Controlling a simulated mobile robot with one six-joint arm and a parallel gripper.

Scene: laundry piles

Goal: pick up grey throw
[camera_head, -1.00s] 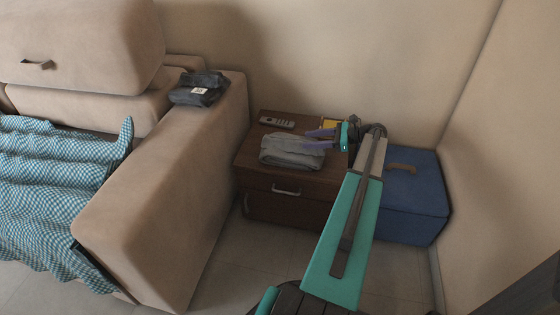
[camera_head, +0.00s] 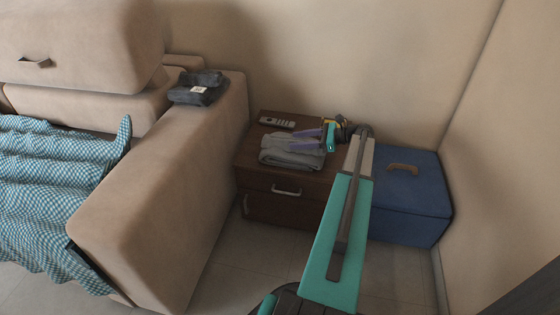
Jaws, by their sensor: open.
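The grey throw (camera_head: 284,157) lies folded in a flat stack on top of the brown wooden nightstand (camera_head: 250,155), near its front edge. My gripper (camera_head: 295,140) is open, with its two purple fingers pointing left, over the right and back part of the throw. The fingers overlap the throw in the picture; I cannot tell whether they touch it.
A remote (camera_head: 277,122) lies at the back left of the nightstand. A yellow object, mostly hidden, is behind my gripper. A blue box (camera_head: 412,205) stands to the right. The beige sofa (camera_head: 165,190) holds dark folded clothes (camera_head: 197,88) and a checked blue cloth (camera_head: 45,210).

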